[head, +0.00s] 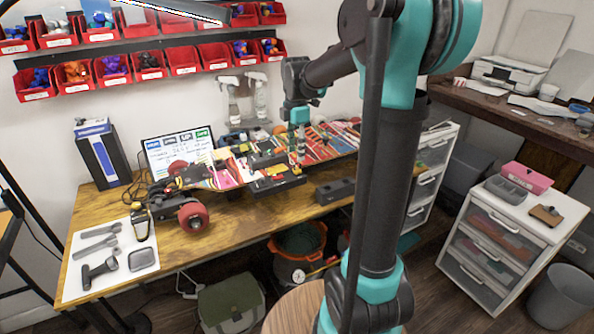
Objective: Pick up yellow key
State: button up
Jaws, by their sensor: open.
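My gripper (299,158) points down over the back half of the wooden workbench, above a black tool holder (276,185). It is open, and its fingers look small and dark from here. Small yellow parts (296,169) show at the holder just below the fingertips. One of them may be the yellow key, but its shape is too small to make out. I cannot tell whether the fingers touch it or stand around it.
A black block (335,190) sits to the right. A white mat (73,284) with grey tools is at the left. The front bench middle (235,237) is clear.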

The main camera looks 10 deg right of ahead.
aim_at(297, 163)
jog(key=shift+d+f, duration=0.2)
jog(key=shift+f, duration=3.1)
jog(key=shift+c, duration=0.3)
grip_shut()
